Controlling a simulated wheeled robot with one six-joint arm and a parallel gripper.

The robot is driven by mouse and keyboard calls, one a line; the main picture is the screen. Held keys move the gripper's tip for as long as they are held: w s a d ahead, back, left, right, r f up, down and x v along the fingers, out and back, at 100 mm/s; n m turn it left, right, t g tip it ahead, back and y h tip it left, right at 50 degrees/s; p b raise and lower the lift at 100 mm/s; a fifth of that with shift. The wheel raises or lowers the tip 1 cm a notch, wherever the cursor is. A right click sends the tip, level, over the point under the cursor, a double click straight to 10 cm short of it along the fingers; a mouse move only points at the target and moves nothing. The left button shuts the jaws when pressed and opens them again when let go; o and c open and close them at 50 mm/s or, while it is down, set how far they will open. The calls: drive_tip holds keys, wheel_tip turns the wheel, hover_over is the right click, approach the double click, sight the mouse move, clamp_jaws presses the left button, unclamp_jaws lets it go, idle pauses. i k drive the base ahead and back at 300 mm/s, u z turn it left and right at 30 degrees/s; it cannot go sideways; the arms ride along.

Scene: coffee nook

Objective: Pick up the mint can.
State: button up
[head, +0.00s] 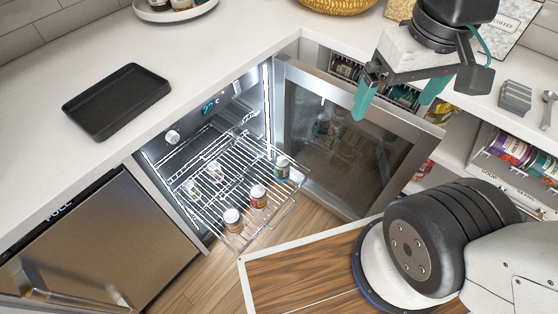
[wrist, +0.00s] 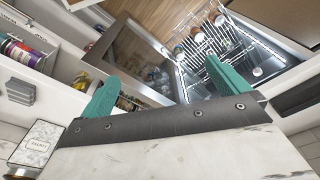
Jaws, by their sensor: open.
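No can is clearly marked as mint at this size. Colourful cans stand in a white rack (head: 490,153) at the right of the head view; one can with some blue-green (head: 550,170) is at its right edge. A small jar with a green-grey label (head: 282,168) stands on the pulled-out wire shelf (head: 246,214) of the fridge. My gripper (head: 397,97) is open and empty, with teal fingers apart, above the open glass door and away from both. The wrist view shows its fingers too (wrist: 160,75), and colourful cans (wrist: 20,52) at the far left.
The open fridge door (head: 345,145) stands below my gripper. Several jars (head: 258,196) stand on the wire shelf. A black tray (head: 117,100) lies on the left counter. A grey ribbed block (head: 515,96) and a spoon (head: 548,108) lie on the right counter. The left counter is mostly clear.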

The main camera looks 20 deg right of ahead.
sight(281, 163)
drive_tip(key=u, duration=1.8)
drive_tip(key=k, duration=0.95)
drive_tip(key=z, duration=1.15)
drive_tip(key=i, duration=0.5)
drive_tip(key=z, duration=0.1)
